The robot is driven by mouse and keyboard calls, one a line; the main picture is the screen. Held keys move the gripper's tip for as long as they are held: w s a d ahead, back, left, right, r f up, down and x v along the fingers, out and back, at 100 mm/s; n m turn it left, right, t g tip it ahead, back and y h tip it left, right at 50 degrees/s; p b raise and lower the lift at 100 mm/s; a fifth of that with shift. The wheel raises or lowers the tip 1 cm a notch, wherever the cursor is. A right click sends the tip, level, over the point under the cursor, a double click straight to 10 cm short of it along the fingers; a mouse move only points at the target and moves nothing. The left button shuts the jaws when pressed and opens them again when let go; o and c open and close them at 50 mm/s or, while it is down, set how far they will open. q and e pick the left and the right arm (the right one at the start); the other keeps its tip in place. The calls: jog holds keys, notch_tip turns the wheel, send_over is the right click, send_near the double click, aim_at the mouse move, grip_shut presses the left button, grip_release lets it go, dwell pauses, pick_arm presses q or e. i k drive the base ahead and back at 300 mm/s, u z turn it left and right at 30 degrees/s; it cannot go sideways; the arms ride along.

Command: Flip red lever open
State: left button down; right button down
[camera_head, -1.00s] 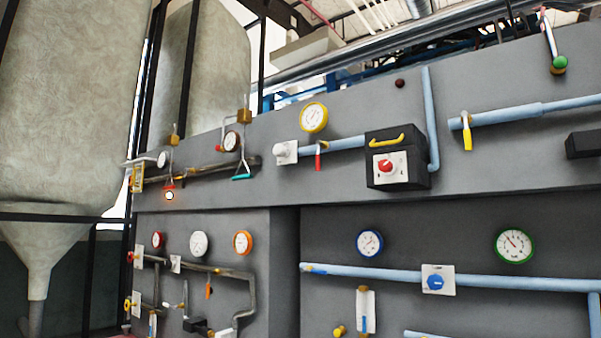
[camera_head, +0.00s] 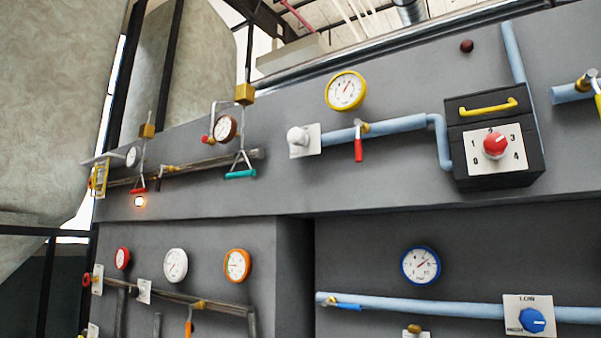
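A red lever (camera_head: 358,149) hangs straight down from a brass valve on the upper blue pipe (camera_head: 398,124), right of a white knob on a plate (camera_head: 303,140). A yellow-rimmed gauge (camera_head: 346,90) sits above it. Neither of my grippers shows in the head view.
A black box (camera_head: 493,140) with a red dial and yellow handle juts out right of the red lever. A teal handle (camera_head: 240,174) hangs to its left. A lower blue pipe (camera_head: 420,308) carries a blue lever (camera_head: 348,306). The wall below the red lever is bare.

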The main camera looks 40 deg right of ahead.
aim_at(358, 141)
jog(key=z, duration=0.5)
jog(key=i, duration=1)
jog(key=z, duration=0.7)
